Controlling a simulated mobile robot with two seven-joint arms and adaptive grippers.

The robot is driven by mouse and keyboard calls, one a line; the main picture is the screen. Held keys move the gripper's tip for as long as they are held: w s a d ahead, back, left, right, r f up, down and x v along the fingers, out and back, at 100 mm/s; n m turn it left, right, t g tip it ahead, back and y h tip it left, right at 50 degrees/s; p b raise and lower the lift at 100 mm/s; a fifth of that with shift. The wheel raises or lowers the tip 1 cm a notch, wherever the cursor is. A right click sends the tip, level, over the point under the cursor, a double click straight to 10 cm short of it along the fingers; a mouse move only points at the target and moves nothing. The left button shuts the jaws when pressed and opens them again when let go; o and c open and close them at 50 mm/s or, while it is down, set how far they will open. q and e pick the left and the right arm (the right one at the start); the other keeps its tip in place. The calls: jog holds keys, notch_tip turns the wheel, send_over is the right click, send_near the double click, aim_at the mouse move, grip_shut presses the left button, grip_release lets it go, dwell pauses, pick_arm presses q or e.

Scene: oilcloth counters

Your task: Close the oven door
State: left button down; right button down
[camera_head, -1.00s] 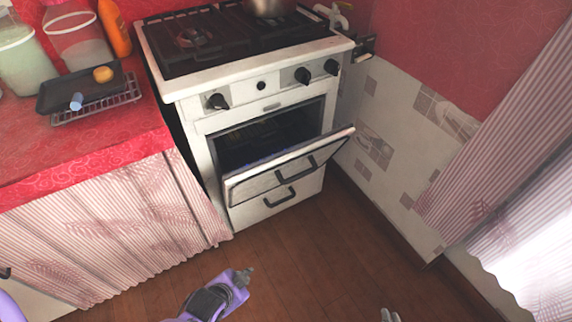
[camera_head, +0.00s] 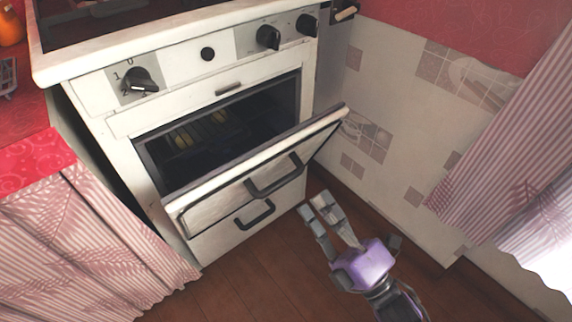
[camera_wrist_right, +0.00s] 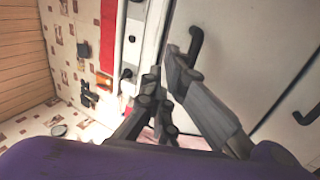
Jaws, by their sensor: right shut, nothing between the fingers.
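The white stove has its oven door (camera_head: 218,205) partly open, tilted outward from the bottom with its top edge away from the dark oven opening (camera_head: 215,130). The door has a dark bar handle (camera_head: 275,178). My right gripper (camera_head: 320,207) is shut and empty, just right of the door and low in front of the stove. It looks apart from the door, though the exact gap is hard to judge. In the right wrist view its fingers (camera_wrist_right: 165,82) show near white stove panels with dark handles (camera_wrist_right: 195,45). My left gripper is out of view.
A drawer with a dark handle (camera_head: 254,214) sits below the door. Knobs (camera_head: 138,82) line the stove front. A curtained counter (camera_head: 85,235) is on the left, a tiled wall (camera_head: 400,120) on the right. The wooden floor (camera_head: 245,285) is clear.

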aim_at(280, 152)
jog(key=b+x, duration=0.2)
jog(key=x, duration=0.8)
jog(key=shift+w+a, duration=0.1)
jog(key=shift+w, duration=0.1)
jog(key=shift+r, duration=0.1)
